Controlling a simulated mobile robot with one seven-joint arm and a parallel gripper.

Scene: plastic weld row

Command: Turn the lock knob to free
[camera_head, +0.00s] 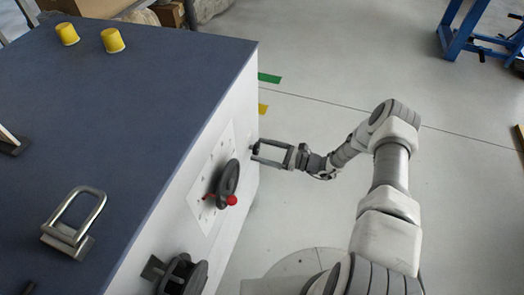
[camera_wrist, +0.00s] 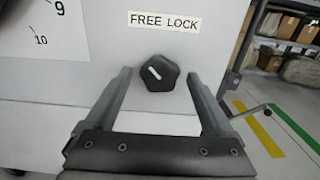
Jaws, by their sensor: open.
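The lock knob (camera_wrist: 160,73) is a small black many-sided knob with a white pointer mark, on the white side panel of the cabinet. In the wrist view its mark slants toward the upper left, on the side of the word FREE. The label "FREE LOCK" (camera_wrist: 164,22) is above it. My gripper (camera_wrist: 158,82) is open, with one finger on each side of the knob and gaps showing between. In the head view my gripper (camera_head: 254,151) points at the panel near its far end, and the knob is small and dark at its tips.
A dark handwheel (camera_head: 228,178) with a red grip is on the same panel, nearer. The blue-grey cabinet top (camera_head: 150,110) carries two yellow cups (camera_head: 112,40) and a metal handle (camera_head: 75,222). A blue stand (camera_head: 470,35) is far right. The floor right of the cabinet is mostly clear.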

